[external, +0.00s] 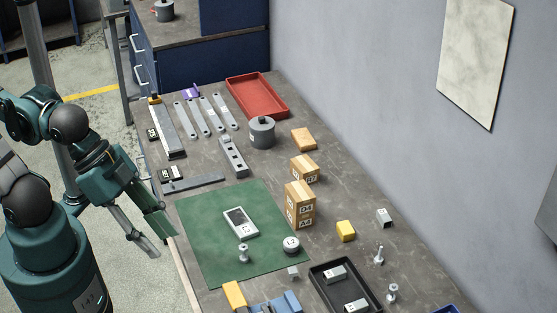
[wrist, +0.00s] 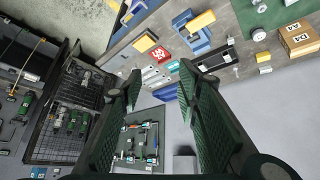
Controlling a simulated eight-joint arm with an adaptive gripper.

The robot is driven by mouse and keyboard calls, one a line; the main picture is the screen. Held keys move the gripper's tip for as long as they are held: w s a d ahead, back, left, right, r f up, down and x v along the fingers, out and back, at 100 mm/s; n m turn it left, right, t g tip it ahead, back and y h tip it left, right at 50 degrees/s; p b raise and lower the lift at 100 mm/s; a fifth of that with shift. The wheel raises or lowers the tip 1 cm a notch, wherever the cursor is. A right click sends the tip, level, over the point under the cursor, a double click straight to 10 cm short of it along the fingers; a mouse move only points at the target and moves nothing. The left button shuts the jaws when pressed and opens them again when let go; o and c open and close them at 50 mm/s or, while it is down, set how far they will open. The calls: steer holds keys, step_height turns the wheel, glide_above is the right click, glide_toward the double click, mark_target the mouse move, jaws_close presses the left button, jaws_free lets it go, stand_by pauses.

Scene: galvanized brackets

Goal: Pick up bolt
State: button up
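Several silver bolts show in the external view. One bolt (external: 243,253) stands head-up on the green mat (external: 205,262). Two others, a bolt (external: 379,254) and a bolt (external: 392,292), stand on the bare bench to the right, near the black tray (external: 318,282). My gripper (external: 156,243) is left of the bench, beyond its edge, pointing down and apart from all bolts. In the wrist view my gripper (wrist: 158,75) has its two fingers spread wide with nothing between them. I cannot make out a bolt clearly there.
A metal bracket plate (external: 240,222) and a round part (external: 291,244) sit on the mat. Stacked boxes (external: 300,204), a yellow block (external: 346,231) and a blue vise (external: 280,303) stand nearby. A red tray (external: 283,110) lies at the back. The wall bounds the right side.

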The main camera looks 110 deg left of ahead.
steer(key=w+a+f+n+g+b, duration=0.1)
steer(key=w+a+f+n+g, duration=0.1)
steer(key=w+a+f+n, duration=0.4)
steer(key=n+g+b, duration=0.3)
steer(key=n+g, duration=0.2)
steer(key=n, duration=0.7)
glide_above(243, 245)
step_height(243, 245, down, 19)
steer(key=shift+f, duration=0.15)
steer(key=shift+f+b, duration=0.3)
steer(key=shift+f, duration=0.95)
steer(key=shift+f, duration=0.15)
steer(key=shift+f+b, duration=0.3)
steer(key=shift+f, duration=2.15)
